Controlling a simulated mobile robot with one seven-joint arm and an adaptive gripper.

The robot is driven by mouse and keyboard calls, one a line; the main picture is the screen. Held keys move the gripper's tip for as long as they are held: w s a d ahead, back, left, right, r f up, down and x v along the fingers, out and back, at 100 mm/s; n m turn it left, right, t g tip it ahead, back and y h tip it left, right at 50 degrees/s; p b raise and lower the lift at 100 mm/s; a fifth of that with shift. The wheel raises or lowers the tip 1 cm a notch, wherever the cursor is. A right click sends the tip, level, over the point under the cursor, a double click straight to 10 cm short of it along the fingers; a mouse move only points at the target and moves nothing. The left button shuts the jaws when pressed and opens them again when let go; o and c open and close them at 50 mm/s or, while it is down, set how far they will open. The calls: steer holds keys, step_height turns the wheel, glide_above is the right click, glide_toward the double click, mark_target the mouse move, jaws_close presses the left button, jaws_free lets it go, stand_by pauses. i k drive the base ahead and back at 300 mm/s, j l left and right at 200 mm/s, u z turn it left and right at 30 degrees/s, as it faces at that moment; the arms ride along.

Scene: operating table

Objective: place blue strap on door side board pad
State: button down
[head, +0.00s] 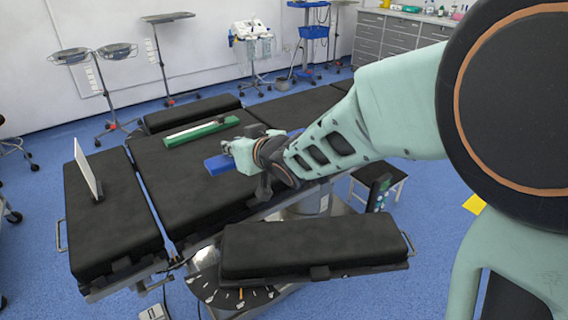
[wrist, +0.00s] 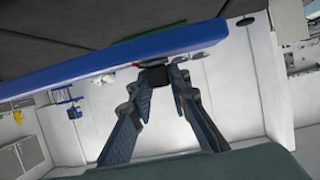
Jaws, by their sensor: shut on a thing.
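The blue strap (head: 218,164) shows at the left of my gripper (head: 232,150) in the head view, over the black middle table pad (head: 180,195). More blue shows beyond my wrist. In the wrist view the strap (wrist: 120,68) runs as a long bar across the top, and my gripper (wrist: 155,78) is shut on it at a small dark piece. Whether the strap touches the pad is hard to tell. One separate black board pad (head: 315,243) lies at the near side and another (head: 112,215) at the left. The pictures do not show which is the door side.
A green-edged long piece (head: 203,132) lies on the middle pad behind the strap. A white upright plate (head: 88,168) stands on the left pad. Stands and trolleys are at the back.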

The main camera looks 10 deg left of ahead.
mark_target(314, 237)
steer(key=k+l+z, duration=0.1)
steer(key=k+z, duration=0.2)
steer(key=k, duration=0.25)
steer(key=k+l+z, duration=0.3)
steer(key=k, duration=0.2)
steer(key=i+j, duration=0.15)
steer(key=j, duration=0.25)
steer(key=i+j, duration=0.1)
steer(key=j, duration=0.25)
